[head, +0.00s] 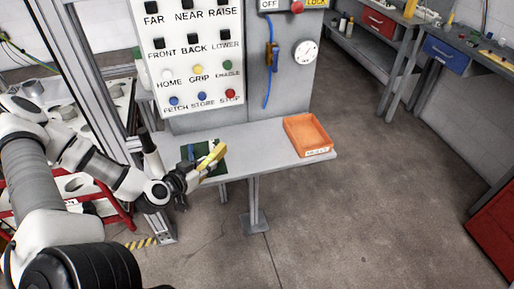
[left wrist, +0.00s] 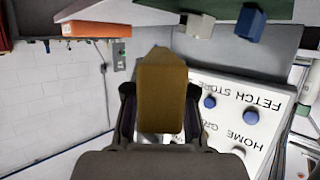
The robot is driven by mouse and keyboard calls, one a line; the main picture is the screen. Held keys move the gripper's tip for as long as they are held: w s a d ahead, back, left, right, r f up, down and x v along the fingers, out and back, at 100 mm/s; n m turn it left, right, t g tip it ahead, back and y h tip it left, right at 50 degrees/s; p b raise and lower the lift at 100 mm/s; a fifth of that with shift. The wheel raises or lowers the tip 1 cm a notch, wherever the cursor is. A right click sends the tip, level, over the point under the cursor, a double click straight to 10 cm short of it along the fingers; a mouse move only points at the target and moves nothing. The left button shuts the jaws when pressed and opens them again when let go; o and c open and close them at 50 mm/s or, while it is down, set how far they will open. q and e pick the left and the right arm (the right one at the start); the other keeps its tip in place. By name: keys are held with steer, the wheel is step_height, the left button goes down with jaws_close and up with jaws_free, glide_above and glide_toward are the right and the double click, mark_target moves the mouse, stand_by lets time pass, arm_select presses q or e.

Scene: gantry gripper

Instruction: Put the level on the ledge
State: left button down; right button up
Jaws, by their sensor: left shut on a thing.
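The level (head: 213,155) is a yellow bar. My left gripper (head: 196,173) is shut on one end of it and holds it tilted, its free end up and to the right, over the left part of the ledge in the picture. In the left wrist view the level (left wrist: 161,90) sits between the fingers of my gripper (left wrist: 161,115). The ledge (head: 262,146) is a grey shelf below the control panel. I cannot tell exactly how high the level is above it. My right gripper is not in view.
A dark green mat (head: 218,168) with a blue block (head: 190,152) lies at the ledge's left. An orange tray (head: 307,136) stands at its right end. The ledge between them is clear. The button panel (head: 190,50) rises behind, and a metal post (head: 95,100) stands at left.

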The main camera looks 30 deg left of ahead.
arm_select(q)
steer(key=shift+s+r, duration=0.1)
steer(key=shift+d+f+b, duration=0.1)
steer(key=shift+f+b, duration=0.1)
steer(key=shift+b, duration=0.15)
steer(key=w+b, duration=0.2)
steer(key=b, duration=0.1)
steer(key=f+b, duration=0.1)
steer(key=shift+w+d+f, duration=0.1)
steer(key=shift+w+d, duration=0.25)
steer(key=shift+w, duration=0.05)
steer(key=w+b, duration=0.1)
steer(key=w+d+b, duration=0.1)
steer(key=w, duration=0.1)
steer(key=w+b, duration=0.1)
steer(key=w, duration=0.1)
steer(key=shift+d+f+b, duration=0.1)
steer(key=shift+d+b, duration=0.25)
glide_above(248, 159)
steer(key=shift+d+b, duration=0.1)
steer(key=shift+b, duration=0.25)
steer(key=shift+w+f, duration=0.1)
steer(key=shift+f, duration=1.65)
steer(key=c, duration=1)
jaws_free()
steer(key=shift+f, duration=0.1)
